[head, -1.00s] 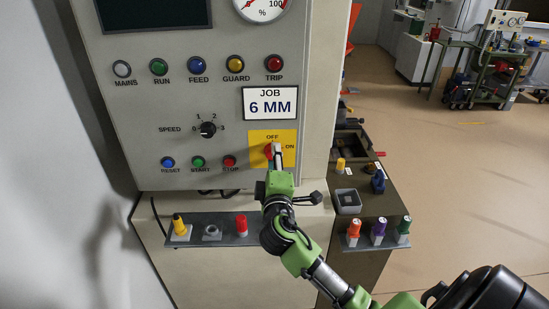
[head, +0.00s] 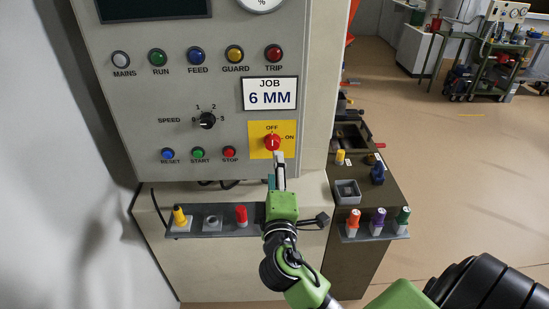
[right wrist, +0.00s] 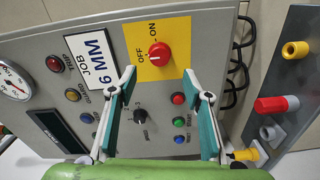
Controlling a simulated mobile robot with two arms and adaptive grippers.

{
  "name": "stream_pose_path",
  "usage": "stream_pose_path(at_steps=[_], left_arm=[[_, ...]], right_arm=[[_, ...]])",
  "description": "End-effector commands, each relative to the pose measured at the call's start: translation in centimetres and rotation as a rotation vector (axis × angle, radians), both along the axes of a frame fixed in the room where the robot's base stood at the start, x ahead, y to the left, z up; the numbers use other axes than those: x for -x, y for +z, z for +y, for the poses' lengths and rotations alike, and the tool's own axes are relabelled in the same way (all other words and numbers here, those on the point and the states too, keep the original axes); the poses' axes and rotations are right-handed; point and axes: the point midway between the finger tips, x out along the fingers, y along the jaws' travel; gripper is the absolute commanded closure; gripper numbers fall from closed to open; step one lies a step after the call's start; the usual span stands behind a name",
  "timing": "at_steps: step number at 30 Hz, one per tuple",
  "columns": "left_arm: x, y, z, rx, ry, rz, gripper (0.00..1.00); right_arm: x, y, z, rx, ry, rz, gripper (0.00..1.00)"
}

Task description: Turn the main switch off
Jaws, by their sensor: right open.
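The main switch is a red rotary knob (head: 272,142) on a yellow plate (head: 258,150), with OFF above it and ON to its right. In the right wrist view the knob (right wrist: 159,55) shows in full with a small pale mark on its OFF side. The mark is small, but it seems turned towards OFF. My right gripper (head: 280,157) is just below the knob in the head view, apart from it. In the right wrist view its two fingers (right wrist: 159,76) stand wide apart with nothing between them. My left gripper is not in view.
The grey panel carries a black speed dial (head: 207,120), several lamps and a row of blue, green and red buttons (head: 229,153). Below is a narrow shelf (head: 222,229) with small coloured parts. A brown bench (head: 361,255) stands to the right, with open floor beyond.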

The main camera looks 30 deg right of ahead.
Motion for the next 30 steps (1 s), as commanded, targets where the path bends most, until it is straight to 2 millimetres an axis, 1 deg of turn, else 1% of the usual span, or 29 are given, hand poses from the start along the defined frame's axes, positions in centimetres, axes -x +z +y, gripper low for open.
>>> stream_pose_path(at_steps=[1,3,7,24,26,27,29,30], left_arm=[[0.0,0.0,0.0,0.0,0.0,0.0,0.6],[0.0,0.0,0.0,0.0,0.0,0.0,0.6],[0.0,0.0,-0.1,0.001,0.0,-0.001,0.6],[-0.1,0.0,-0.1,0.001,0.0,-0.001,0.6],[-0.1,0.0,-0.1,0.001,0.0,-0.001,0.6],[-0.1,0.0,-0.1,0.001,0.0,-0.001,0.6],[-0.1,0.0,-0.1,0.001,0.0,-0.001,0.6],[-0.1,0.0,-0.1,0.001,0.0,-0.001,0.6]], right_arm=[[0.7,-0.1,0.4,-0.001,0.0,0.002,0.55],[1.4,-0.1,0.9,-0.001,0.0,0.002,0.55],[2.2,-0.1,1.3,0.0,0.0,0.001,0.55],[2.3,-0.1,1.4,-0.003,-0.001,0.001,0.55],[2.5,-0.6,1.3,-0.026,-0.004,0.01,0.55],[2.8,-1.2,1.1,-0.057,-0.011,0.021,0.55],[3.6,-2.9,0.8,-0.135,-0.023,0.051,0.55],[4.3,-4.5,0.7,-0.205,-0.036,0.079,0.55]])
